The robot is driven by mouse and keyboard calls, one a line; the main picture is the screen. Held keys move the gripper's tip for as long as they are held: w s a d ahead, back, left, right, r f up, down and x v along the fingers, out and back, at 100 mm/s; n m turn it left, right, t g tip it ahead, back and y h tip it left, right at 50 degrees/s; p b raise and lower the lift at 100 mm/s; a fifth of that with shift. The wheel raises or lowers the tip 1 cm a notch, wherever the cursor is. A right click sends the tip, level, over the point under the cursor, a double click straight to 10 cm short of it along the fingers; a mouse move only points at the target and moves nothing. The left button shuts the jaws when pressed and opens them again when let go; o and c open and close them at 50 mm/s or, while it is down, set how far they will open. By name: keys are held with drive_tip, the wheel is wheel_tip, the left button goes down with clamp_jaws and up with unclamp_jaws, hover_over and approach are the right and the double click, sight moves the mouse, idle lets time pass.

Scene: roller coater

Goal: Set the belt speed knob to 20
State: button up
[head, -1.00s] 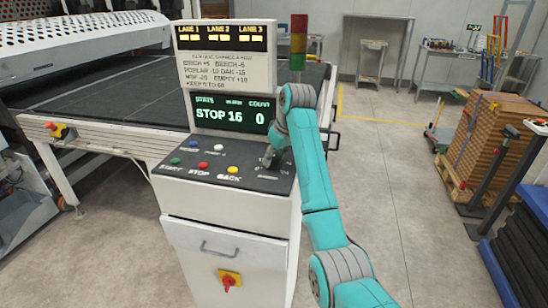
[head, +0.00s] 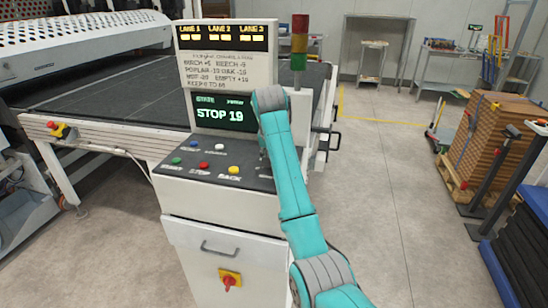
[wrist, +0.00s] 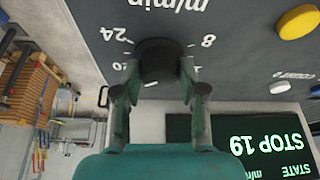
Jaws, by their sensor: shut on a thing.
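The belt speed knob (wrist: 158,58) is a black round knob on the dark panel, with scale marks such as 24, 20 and 8 around it and "m/min" printed nearby. My gripper (wrist: 156,82) is shut on it, one finger on each side. My arm hides the knob and the right part of the display in the head view.
The console's sloped panel (head: 190,174) carries green, red, yellow, blue and white buttons left of my arm. The yellow button (wrist: 298,20) also shows in the wrist view. A signal tower (head: 299,42) stands behind the console.

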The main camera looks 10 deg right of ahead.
drive_tip(key=shift+m, duration=0.6)
drive_tip(key=shift+f+h, duration=0.1)
drive_tip(key=shift+h, duration=0.2)
drive_tip(key=o, duration=1.1)
drive_tip(key=shift+o, duration=0.2)
